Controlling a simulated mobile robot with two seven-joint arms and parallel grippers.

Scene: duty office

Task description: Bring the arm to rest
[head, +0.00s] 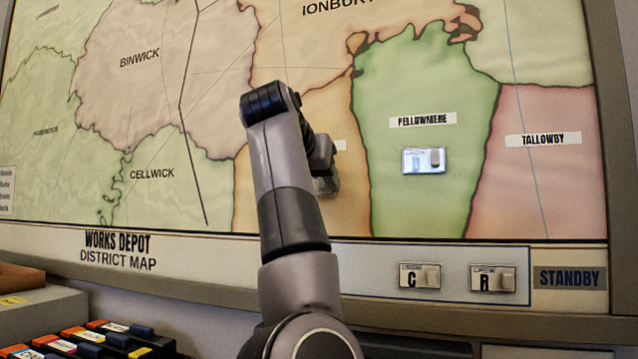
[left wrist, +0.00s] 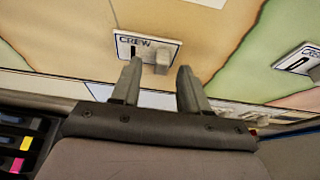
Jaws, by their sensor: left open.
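My left arm reaches up in front of the district map (head: 150,180) in the head view. My left gripper (head: 325,168) is mostly hidden behind its own wrist there, over the orange district left of Pellowmere. In the left wrist view the gripper (left wrist: 159,70) is open, with nothing between its fingers. A white CREW magnet (left wrist: 130,47) with a grey knob sits on the orange district just beyond the fingertips. Its knob lies in line with the gap, and the exact distance is hard to tell. My right gripper is not in view.
Another magnet (head: 424,161) sits on the green Pellowmere district. Magnets marked C (head: 419,277) and R (head: 492,278) are on the strip beside the STANDBY label (head: 570,278). The space before the right map half looks clear.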

